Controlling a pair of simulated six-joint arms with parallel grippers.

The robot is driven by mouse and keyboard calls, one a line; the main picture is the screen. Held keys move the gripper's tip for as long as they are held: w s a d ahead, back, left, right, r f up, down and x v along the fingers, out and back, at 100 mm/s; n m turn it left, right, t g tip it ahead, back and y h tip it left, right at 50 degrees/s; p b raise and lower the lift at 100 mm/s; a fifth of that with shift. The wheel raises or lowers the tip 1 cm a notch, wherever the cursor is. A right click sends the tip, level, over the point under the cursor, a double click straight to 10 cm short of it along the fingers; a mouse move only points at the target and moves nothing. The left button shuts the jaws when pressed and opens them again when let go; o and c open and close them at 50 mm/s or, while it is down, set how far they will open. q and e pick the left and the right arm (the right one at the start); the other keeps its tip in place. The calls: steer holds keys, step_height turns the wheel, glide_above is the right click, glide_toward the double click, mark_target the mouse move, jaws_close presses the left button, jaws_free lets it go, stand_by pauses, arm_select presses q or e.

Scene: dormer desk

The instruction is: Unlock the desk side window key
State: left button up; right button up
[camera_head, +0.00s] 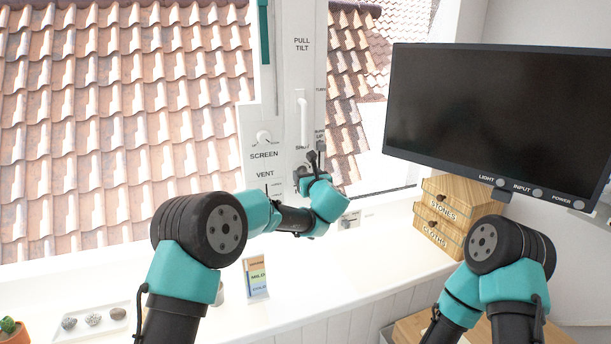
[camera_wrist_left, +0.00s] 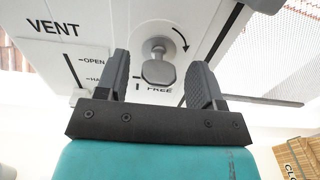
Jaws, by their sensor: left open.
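The window key (camera_wrist_left: 158,70) is a grey paddle-shaped knob on a round base on the white window frame (camera_wrist_left: 110,25). In the left wrist view a curved arrow is printed beside it and the word FREE below it. My left gripper (camera_head: 314,154) is at the lower part of the frame. In the left wrist view its open black fingers stand on either side of the key, with gaps to both sides. I cannot tell how deep the key sits between them. In the head view the gripper largely hides the key. My right arm is at the right; its gripper is out of view.
A white window handle (camera_head: 304,120) is above the gripper, and a SCREEN knob (camera_head: 263,138) is to its left. A monitor (camera_head: 490,115), wooden drawers (camera_head: 440,245), a small card stand (camera_head: 257,278) and a tray of stones (camera_head: 75,335) are around the sill.

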arm_select(q)
steer(key=shift+w+a, duration=0.25)
steer(key=shift+w, duration=0.3)
steer(key=c, duration=0.9)
steer(key=shift+c, duration=0.2)
